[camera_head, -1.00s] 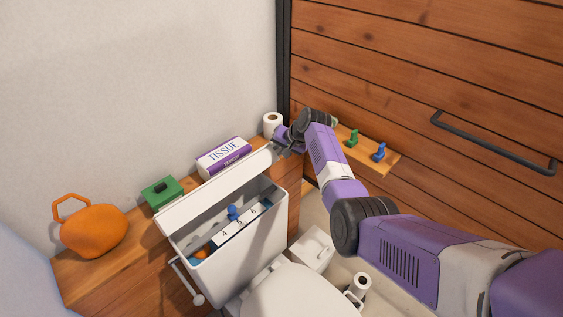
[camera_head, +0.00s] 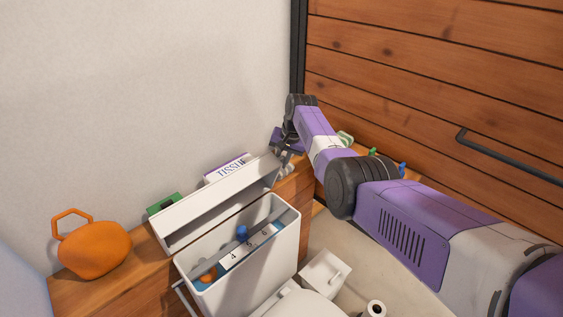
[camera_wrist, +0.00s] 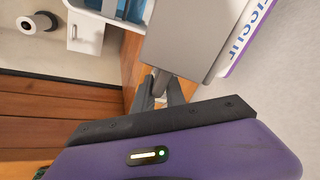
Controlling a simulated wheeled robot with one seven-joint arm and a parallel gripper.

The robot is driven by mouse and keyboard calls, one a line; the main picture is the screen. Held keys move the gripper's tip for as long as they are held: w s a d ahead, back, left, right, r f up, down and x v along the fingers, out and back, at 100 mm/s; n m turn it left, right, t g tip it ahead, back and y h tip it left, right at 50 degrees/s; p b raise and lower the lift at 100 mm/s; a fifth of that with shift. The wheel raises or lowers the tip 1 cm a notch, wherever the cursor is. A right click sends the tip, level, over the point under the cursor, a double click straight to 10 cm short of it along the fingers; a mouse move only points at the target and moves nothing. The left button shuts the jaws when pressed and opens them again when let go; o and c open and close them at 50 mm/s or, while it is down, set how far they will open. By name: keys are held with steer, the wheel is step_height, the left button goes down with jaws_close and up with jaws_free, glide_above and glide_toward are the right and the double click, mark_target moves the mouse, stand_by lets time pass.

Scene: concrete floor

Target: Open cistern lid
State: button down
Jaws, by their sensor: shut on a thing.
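The white cistern lid (camera_head: 222,207) is tilted up behind the open cistern (camera_head: 245,262) in the head view. Its underside faces the front. My gripper (camera_head: 284,163) is at the lid's right end and is shut on that end. In the wrist view my gripper's fingers (camera_wrist: 160,92) meet the edge of the grey-looking lid (camera_wrist: 185,40). Inside the cistern are a blue knob (camera_head: 242,232), a white strip with numbers (camera_head: 247,248) and an orange ball (camera_head: 208,275).
A tissue box (camera_head: 228,166) and a green box (camera_head: 164,204) stand on the wooden ledge behind the lid. An orange jug-like vessel (camera_head: 95,250) stands at the left. A wooden panelled wall (camera_head: 400,60) with a dark handle (camera_head: 510,157) is at the right.

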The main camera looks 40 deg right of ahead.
steer(key=shift+a+f, duration=0.25)
steer(key=shift+a, duration=0.15)
steer(key=c, duration=1.5)
jaws_free()
steer(key=shift+d+r, duration=0.1)
steer(key=shift+d, duration=0.1)
steer(key=shift+s+r, duration=0.1)
steer(key=shift+r, duration=0.45)
steer(key=shift+p+v, duration=0.4)
steer(key=shift+v, duration=2.95)
